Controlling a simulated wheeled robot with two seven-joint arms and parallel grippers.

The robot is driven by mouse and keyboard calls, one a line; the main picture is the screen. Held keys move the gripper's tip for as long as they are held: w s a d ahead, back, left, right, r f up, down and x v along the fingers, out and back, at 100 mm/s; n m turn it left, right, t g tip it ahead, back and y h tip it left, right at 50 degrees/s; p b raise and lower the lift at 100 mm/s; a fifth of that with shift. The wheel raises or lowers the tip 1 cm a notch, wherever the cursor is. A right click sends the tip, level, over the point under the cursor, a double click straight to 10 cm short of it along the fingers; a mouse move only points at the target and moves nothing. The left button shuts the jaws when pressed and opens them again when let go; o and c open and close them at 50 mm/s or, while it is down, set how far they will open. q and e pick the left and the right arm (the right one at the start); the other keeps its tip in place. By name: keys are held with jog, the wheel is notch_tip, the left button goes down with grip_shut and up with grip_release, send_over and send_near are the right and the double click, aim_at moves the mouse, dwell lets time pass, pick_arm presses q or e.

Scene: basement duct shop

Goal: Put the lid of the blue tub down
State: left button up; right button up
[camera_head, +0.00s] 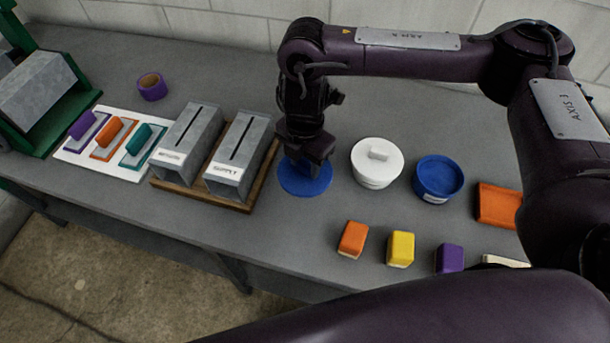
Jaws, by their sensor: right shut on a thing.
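The blue lid (303,184) is a flat round disc at the middle of the grey bench, left of the white tub. My right gripper (306,166) points down over it and is shut on it, hiding its knob and upper middle. I cannot tell whether the lid touches the bench or hangs just above it. The blue tub (438,179) stands open on the bench to the right, past the white tub, with a label on its front. My left gripper is not in view.
A lidded white tub (376,163) stands between the blue lid and tub. Left are two grey slotted boxes (234,161) on a wooden base (238,205). Orange (353,239), yellow (400,248) and purple (449,258) blocks line the front. An orange tray (498,204) lies right.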

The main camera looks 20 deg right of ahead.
aim_at(305, 177)
jog(key=shift+f, duration=2.9)
jog(key=shift+f, duration=0.1)
jog(key=o, duration=1)
jog(key=shift+c, duration=0.2)
notch_tip(305, 177, up, 12)
jog(key=shift+r, duration=0.1)
